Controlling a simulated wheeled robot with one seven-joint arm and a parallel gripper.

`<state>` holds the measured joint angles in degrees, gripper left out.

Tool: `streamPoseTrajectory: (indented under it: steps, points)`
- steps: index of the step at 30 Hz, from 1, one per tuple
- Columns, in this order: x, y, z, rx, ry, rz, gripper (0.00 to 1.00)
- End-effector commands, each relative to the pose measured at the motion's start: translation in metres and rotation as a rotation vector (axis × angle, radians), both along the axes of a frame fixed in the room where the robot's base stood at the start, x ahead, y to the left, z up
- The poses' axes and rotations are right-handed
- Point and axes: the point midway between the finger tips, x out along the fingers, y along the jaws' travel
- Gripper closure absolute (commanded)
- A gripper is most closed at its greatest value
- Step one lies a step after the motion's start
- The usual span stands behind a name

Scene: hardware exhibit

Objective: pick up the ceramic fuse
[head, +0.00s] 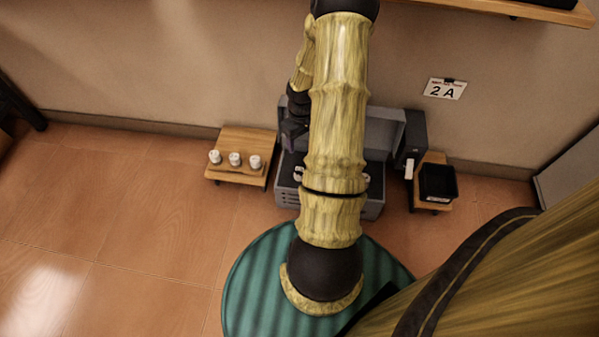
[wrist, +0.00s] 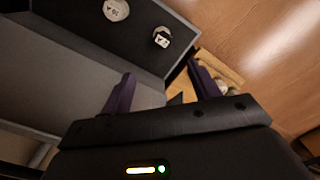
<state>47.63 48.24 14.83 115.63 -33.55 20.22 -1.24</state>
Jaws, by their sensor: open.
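Three small white cylindrical pieces (head: 235,159) stand in a row on a low wooden stand (head: 228,140) left of an open grey case; I cannot tell which piece is the ceramic fuse. Two white pieces with dark marks, one round (wrist: 116,10) and one blockier (wrist: 161,37), lie inside the case in the wrist view. My gripper (head: 291,130) is above the case's left side, partly hidden behind my arm. In the wrist view my gripper (wrist: 160,70) has its two purple fingers apart, with nothing between them. White pieces on the stand show partly behind the right finger.
The grey case (head: 285,192) stands with its lid up against the wall, its middle hidden by my arm. A black tray (head: 438,182) sits on a small wooden stand at right. A sign reading 2A (head: 445,89) hangs above. The tiled floor at left is clear.

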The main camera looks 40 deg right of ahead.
Motion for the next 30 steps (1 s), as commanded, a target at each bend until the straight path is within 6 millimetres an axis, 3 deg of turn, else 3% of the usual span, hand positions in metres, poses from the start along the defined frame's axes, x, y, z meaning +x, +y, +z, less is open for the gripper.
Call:
streamPoseTrajectory:
  steps: [21,30]
  points:
    - [0.0,0.001,-0.11,0.0,0.001,0.001,0.39]
    - [0.0,0.001,-0.119,0.0,0.0,0.0,0.39]
